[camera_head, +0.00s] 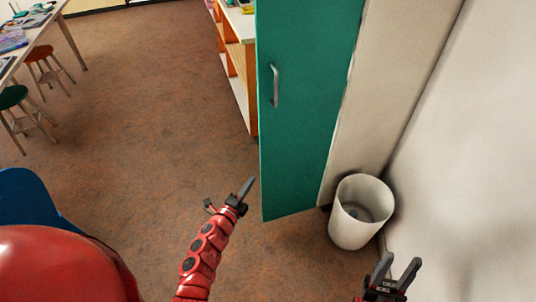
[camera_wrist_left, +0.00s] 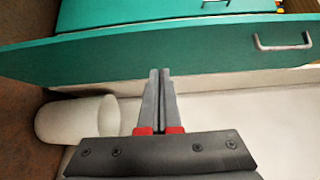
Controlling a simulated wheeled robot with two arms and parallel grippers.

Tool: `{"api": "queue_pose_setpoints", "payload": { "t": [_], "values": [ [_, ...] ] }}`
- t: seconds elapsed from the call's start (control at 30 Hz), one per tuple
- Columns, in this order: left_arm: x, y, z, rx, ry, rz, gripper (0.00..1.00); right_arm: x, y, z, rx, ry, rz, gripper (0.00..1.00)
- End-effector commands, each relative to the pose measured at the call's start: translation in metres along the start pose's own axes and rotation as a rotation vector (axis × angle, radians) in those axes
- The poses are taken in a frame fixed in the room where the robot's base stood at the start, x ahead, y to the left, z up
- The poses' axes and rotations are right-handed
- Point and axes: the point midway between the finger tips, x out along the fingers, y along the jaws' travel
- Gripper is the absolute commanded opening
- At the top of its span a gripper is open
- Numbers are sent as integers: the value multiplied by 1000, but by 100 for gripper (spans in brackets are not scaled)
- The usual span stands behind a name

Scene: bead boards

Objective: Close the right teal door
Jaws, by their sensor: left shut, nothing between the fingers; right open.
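The teal door (camera_head: 305,100) stands upright in the middle of the head view, with a grey bar handle (camera_head: 274,85) near its left edge. The door also spans the left wrist view (camera_wrist_left: 95,50), with its handle (camera_wrist_left: 283,41) at the right. My left gripper (camera_head: 247,186) is shut and empty, low by the door's bottom left corner. In the wrist view its fingertips (camera_wrist_left: 160,72) overlap the door's face; I cannot tell whether they touch it. My right gripper (camera_head: 397,270) is open and empty at the lower right, away from the door.
A white bin (camera_head: 361,212) stands right of the door by the pale wall (camera_head: 470,150); it also shows in the wrist view (camera_wrist_left: 78,121). Another teal panel (camera_wrist_left: 130,12) lies beyond the door. A shelf unit (camera_head: 238,75) stands behind it. Open brown floor lies left.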

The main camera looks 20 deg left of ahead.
Motion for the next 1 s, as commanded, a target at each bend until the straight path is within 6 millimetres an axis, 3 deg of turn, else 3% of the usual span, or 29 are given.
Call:
{"api": "queue_pose_setpoints", "payload": {
  "t": [0.17, 0.57, 0.8, 1.0],
  "values": [
    [22, -2, 1, 0, -2, 0, 0, 2, 0, 0, 0, 0, 0, 44],
    [103, -1, 0, -2, 2, -3, 0, -9, 0, 1, 0, 0, 0, 44],
    [121, 0, 22, -3, 1, -2, 0, -14, -1, 2, 0, 0, 0, 44],
    [126, -1, 28, -2, 1, -1, 0, -16, -1, 3, 0, 0, 0, 44]
  ]
}}
